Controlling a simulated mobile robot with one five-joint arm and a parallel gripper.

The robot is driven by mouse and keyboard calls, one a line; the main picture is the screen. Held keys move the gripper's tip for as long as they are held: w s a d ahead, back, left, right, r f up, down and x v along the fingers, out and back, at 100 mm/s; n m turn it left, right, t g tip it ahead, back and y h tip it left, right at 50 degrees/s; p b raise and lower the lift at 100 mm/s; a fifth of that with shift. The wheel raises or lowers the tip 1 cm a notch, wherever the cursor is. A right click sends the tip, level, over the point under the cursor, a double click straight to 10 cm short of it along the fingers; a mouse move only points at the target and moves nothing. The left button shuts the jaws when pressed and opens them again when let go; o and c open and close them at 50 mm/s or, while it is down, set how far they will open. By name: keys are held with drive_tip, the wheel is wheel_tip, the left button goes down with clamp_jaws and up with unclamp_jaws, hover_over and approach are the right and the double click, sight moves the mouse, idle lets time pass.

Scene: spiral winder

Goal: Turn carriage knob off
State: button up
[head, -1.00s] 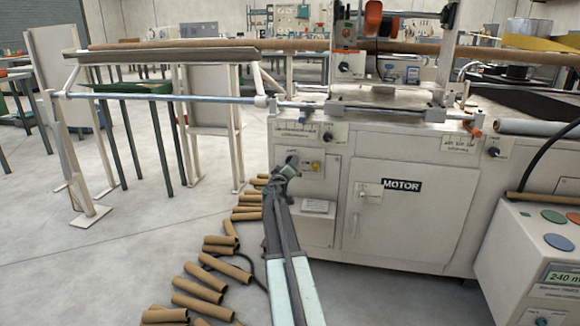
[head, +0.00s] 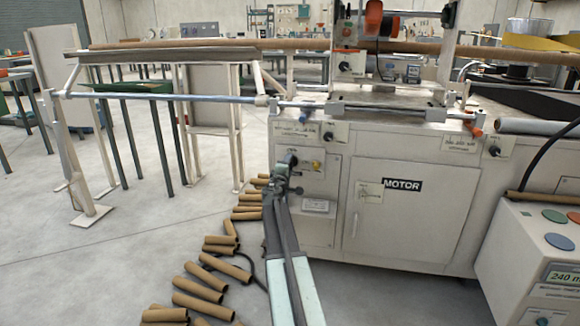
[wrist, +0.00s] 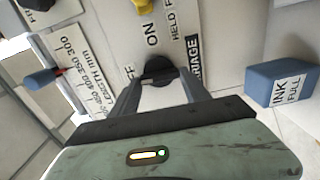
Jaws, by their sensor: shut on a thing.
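The dark carriage knob (wrist: 160,68) is on the pale machine panel in the wrist view, between my two fingers. My gripper (wrist: 158,80) is shut on it. The knob's pointer direction is too dark to read. Printed words ON, HELD and part of CARRIAGE show around it, and a partly hidden label ending in F is left of it. In the head view my gripper (head: 288,170) is at the left front panel of the machine (head: 322,215), and it largely hides the knob there.
A yellow part (wrist: 145,5) is just above the knob in the wrist view. A blue block marked INK FULL (wrist: 281,83) is to the right, and a blue handle (wrist: 43,79) by a length scale is to the left. Cardboard tubes (head: 225,265) lie on the floor left of my arm.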

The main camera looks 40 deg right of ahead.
drive_tip(key=shift+w+a+n, duration=0.25)
drive_tip(key=shift+n, duration=0.05)
drive_tip(key=o, duration=1.2)
drive_tip(key=shift+o, duration=0.9)
drive_tip(key=shift+s+d, duration=0.1)
drive_tip(key=v, duration=0.8)
